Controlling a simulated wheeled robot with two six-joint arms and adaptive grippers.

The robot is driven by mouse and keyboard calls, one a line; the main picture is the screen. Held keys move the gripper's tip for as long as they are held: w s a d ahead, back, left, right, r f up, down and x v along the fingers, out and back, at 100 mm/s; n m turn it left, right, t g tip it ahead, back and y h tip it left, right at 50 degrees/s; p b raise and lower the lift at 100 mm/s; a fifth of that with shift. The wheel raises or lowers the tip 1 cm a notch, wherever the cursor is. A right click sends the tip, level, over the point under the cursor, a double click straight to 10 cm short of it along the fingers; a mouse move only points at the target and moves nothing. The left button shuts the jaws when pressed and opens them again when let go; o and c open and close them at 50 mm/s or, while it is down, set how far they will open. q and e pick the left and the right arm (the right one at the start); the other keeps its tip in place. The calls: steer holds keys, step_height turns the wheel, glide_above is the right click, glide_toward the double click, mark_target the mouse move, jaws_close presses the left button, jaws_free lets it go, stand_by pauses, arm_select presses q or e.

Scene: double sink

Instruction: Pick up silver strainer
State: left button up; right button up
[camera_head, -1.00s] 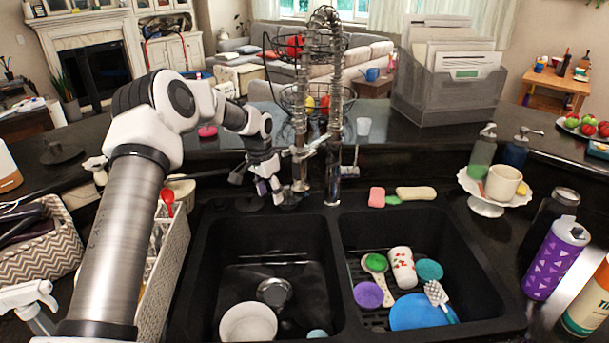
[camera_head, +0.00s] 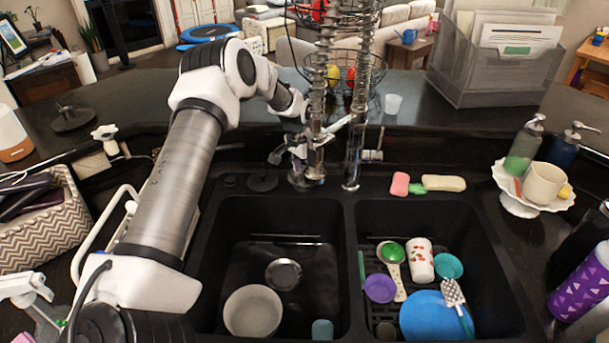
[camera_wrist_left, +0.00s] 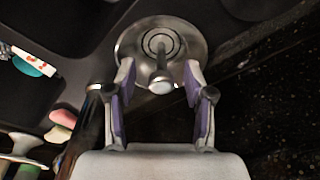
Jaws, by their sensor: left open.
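In the left wrist view a round silver piece (camera_wrist_left: 185,30) with concentric rings and a knobbed stem lies between and beyond my fingertips; it looks like the silver strainer. In the head view a flared silver base (camera_head: 306,181) on the sink's back deck seems to be the same piece, but the faucet and my gripper crowd it. Another round silver piece (camera_head: 283,274), strainer or drain, lies in the left basin. My left gripper (camera_wrist_left: 160,98) is open, with its purple-padded fingers either side of the knob. Contact cannot be told.
The coil faucet (camera_head: 351,175) stands close right of my left gripper. A white bowl (camera_head: 253,311) sits in the left basin. The right basin holds a blue plate (camera_head: 425,316), a cup (camera_head: 420,260) and other dishes. Soap bars (camera_head: 444,183) lie on the back deck.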

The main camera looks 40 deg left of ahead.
arm_select(q)
steer(key=shift+s+a+r, duration=0.1)
steer(key=shift+s, duration=0.05)
jaws_close()
